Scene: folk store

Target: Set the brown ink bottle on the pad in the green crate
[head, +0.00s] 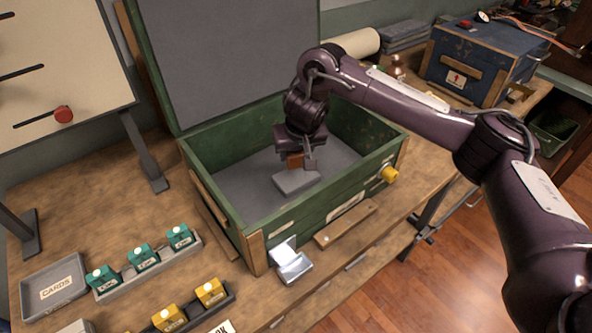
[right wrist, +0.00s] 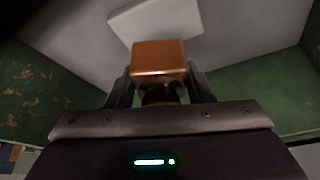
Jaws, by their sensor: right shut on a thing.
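The green crate (head: 253,223) stands open on the wooden bench, its lid raised at the back. A light grey pad (head: 298,182) lies on the crate's grey floor; it also shows in the right wrist view (right wrist: 137,22). My right gripper (head: 300,160) reaches down inside the crate, shut on the brown ink bottle (head: 294,161). In the right wrist view the bottle (right wrist: 160,60) sits between the fingers, its base facing the pad. The bottle appears above or at the pad's back edge; I cannot tell whether they touch. My left gripper is not in view.
Teal bottles (head: 143,257) and yellow bottles (head: 210,292) stand in racks in front of the crate. A grey cards tray (head: 55,288) is at the left. A blue chest (head: 480,62) stands at the back right. The crate walls surround my gripper.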

